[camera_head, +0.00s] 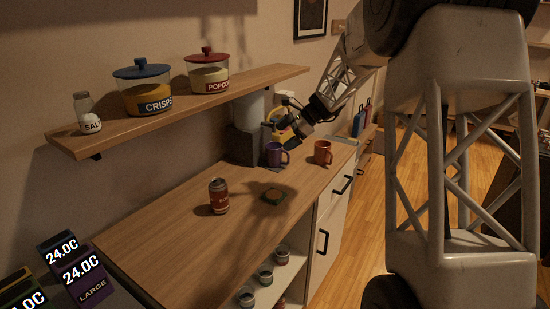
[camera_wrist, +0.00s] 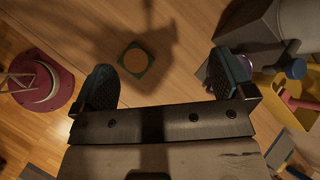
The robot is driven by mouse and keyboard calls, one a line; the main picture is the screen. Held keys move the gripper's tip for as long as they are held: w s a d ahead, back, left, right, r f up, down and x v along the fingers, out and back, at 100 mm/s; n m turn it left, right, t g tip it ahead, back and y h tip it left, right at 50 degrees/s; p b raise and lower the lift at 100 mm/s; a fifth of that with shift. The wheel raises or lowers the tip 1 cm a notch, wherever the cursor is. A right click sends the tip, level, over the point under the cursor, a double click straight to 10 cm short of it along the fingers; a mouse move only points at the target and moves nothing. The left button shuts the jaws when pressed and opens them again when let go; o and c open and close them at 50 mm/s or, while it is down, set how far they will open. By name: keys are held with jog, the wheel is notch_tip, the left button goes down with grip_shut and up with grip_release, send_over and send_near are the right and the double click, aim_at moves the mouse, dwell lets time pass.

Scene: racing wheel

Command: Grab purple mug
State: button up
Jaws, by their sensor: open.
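The purple mug (camera_head: 275,156) stands upright on the wooden counter, beside the dark base of a coffee machine. An orange mug (camera_head: 322,153) stands to its right. My gripper (camera_head: 285,134) is above and close to the purple mug, tilted down, with its jaws apart and nothing held. In the wrist view my open gripper (camera_wrist: 163,88) shows both dark fingers over the counter. Only a small purple edge shows around the right finger there; most of the mug is hidden. I cannot tell whether the finger touches it.
A dark machine (camera_head: 243,146) stands behind the mug. A yellow container (camera_wrist: 288,98) is right of the gripper in the wrist view. A shelf (camera_head: 180,110) with jars overhangs the left.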

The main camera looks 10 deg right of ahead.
aim_at(279, 145)
jog(key=w+d+f+m+t+y, duration=0.1)
jog(key=w+d+f+m, duration=0.1)
jog(key=w, duration=0.4)
jog(key=w+d+f+m+t+y, duration=0.1)
jog(key=w+d+f+m, duration=0.1)
jog(key=w+d+f, duration=0.2)
jog(key=w+d+f+m+t+y, duration=0.1)
jog(key=w+d+f+m, duration=0.1)
jog(key=w+f, duration=0.4)
jog(key=shift+w+d, duration=0.6)
jog(key=shift+w, duration=0.6)
jog(key=shift+x, duration=1.25)
jog(key=shift+a, duration=0.1)
jog(key=shift+x, duration=2.5)
jog(key=shift+a+r, duration=0.1)
jog(key=shift+r, duration=0.05)
jog(key=c, duration=1.5)
